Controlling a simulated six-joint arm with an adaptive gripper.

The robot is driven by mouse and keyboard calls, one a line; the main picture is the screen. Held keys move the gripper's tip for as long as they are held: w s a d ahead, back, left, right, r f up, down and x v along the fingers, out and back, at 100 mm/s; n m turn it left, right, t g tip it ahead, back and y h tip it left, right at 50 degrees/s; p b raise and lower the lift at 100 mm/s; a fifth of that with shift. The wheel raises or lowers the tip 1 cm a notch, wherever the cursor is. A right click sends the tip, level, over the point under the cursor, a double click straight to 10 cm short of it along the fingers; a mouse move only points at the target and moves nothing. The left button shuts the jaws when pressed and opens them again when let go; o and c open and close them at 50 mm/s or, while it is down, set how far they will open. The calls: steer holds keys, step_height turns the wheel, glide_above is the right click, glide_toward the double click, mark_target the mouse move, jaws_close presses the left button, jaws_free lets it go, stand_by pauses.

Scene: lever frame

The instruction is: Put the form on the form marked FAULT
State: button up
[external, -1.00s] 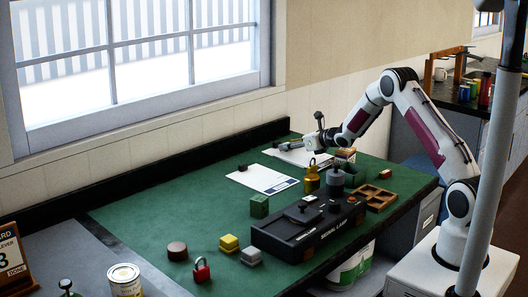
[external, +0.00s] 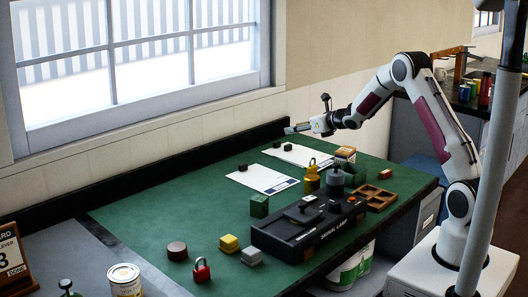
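Two white paper forms lie on the green bench top. The nearer form (external: 265,180) has a dark blue patch at its right corner and a small black block (external: 243,168) at its left end. The farther form (external: 303,156) lies behind it, with two small black blocks (external: 287,147) at its left end. The print is too small to tell which form is marked FAULT. My gripper (external: 288,130) is above and behind the farther form, pointing left, near the back edge. No paper shows in it; its fingers are too small to tell open from shut.
A black signal lamp box (external: 290,238) stands at the front edge. The bench's left middle is clear.

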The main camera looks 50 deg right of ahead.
steer(key=shift+r, duration=0.55)
steer(key=shift+r, duration=0.1)
stand_by(0.3)
steer(key=s+a+r+m+g+h, duration=0.2)
steer(key=s+a+r+m, duration=0.2)
steer(key=s+r+m, duration=0.45)
steer(key=s+a+r+m+g+h, duration=0.1)
steer(key=s+a+r+m, duration=0.4)
steer(key=s+m, duration=0.65)
steer(key=s+a+f+m+g+y, duration=0.1)
steer(key=s+a+m, duration=0.2)
steer(key=s, duration=0.8)
steer(key=s+a+f+m+g+y, duration=0.1)
steer(key=s+a+f+m+g, duration=0.1)
steer(key=s+a+m, duration=0.2)
steer(key=s+a+f+m+g+y, duration=0.1)
steer(key=s+a+m, duration=0.3)
steer(key=s+m, duration=0.5)
steer(key=s, duration=0.9)
steer(key=shift+s+f+g, duration=0.15)
steer(key=shift+s+g, duration=0.1)
steer(key=shift+g, duration=0.15)
